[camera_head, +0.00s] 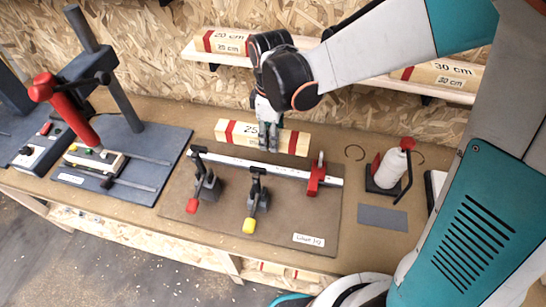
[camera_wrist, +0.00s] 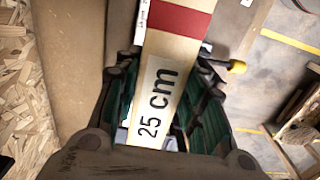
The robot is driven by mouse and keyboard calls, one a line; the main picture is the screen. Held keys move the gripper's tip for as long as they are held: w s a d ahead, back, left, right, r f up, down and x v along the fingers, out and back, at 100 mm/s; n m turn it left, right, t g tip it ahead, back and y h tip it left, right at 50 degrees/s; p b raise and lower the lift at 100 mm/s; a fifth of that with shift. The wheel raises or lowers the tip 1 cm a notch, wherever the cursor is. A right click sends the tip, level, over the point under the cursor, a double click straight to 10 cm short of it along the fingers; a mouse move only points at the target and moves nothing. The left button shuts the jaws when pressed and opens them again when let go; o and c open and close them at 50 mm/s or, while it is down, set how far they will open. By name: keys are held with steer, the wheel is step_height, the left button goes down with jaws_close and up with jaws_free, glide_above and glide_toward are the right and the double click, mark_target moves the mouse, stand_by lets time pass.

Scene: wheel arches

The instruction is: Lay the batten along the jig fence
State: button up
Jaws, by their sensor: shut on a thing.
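The batten (camera_head: 290,139) is a pale wooden bar with red bands and a "25 cm" label. My gripper (camera_head: 268,137) reaches down from above and is shut on the batten near its middle. In the wrist view, the batten (camera_wrist: 163,85) runs between the two dark fingers of my gripper (camera_wrist: 162,82). The jig fence (camera_head: 240,161) is a light metal strip across the brown jig board (camera_head: 230,235). The batten shows just behind the fence in the head view, roughly parallel to it. I cannot tell whether it touches the bench.
Two clamps, red-tipped (camera_head: 192,206) and yellow-tipped (camera_head: 249,226), stand before the fence. A red stop (camera_head: 316,178) sits at its right end. Shelves with battens (camera_head: 222,42) are behind.

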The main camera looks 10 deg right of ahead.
step_height(320, 180, down, 17)
steer(key=b, duration=1.1)
steer(key=shift+w+f, duration=0.1)
steer(key=shift+f, duration=0.05)
steer(key=shift+f+b, duration=0.45)
steer(key=shift+f, duration=0.05)
steer(key=shift+f, duration=0.15)
steer(key=o, duration=1.2)
steer(key=shift+r+p, duration=0.55)
steer(key=shift+r, duration=0.15)
step_height(320, 180, up, 12)
steer(key=p, duration=0.3)
